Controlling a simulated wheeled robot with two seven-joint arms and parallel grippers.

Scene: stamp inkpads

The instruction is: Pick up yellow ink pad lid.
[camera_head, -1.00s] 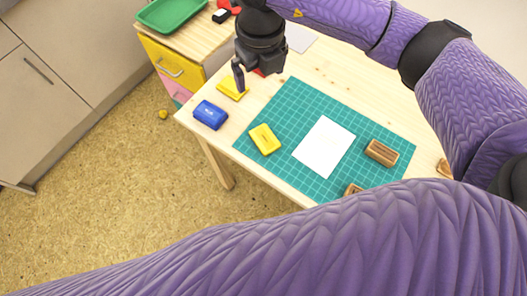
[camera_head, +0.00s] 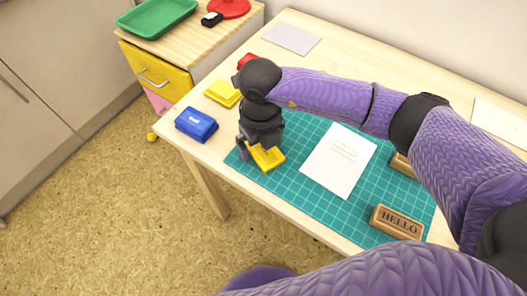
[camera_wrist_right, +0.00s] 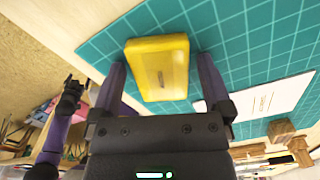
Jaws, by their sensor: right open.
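The yellow ink pad lid (camera_head: 267,159) lies on the green mat near its left corner, partly hidden by my right gripper (camera_head: 256,148). In the right wrist view the lid (camera_wrist_right: 160,70) lies between the two fingers of my right gripper (camera_wrist_right: 160,66), with a visible gap on each side. The right gripper is open and not holding it. A second yellow ink pad piece (camera_head: 223,94) sits on the bare table behind the blue ink pad. A dark end on a purple link, likely my left gripper (camera_wrist_right: 70,97), shows small in the right wrist view; its jaws are unclear.
A blue ink pad (camera_head: 196,124) stands near the table's left edge. A red item (camera_head: 246,60) is partly hidden behind my right arm. White paper (camera_head: 338,160) and a HELLO stamp (camera_head: 397,222) lie on the green mat (camera_head: 300,205). A drawer unit with a green tray (camera_head: 157,16) stands behind left.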

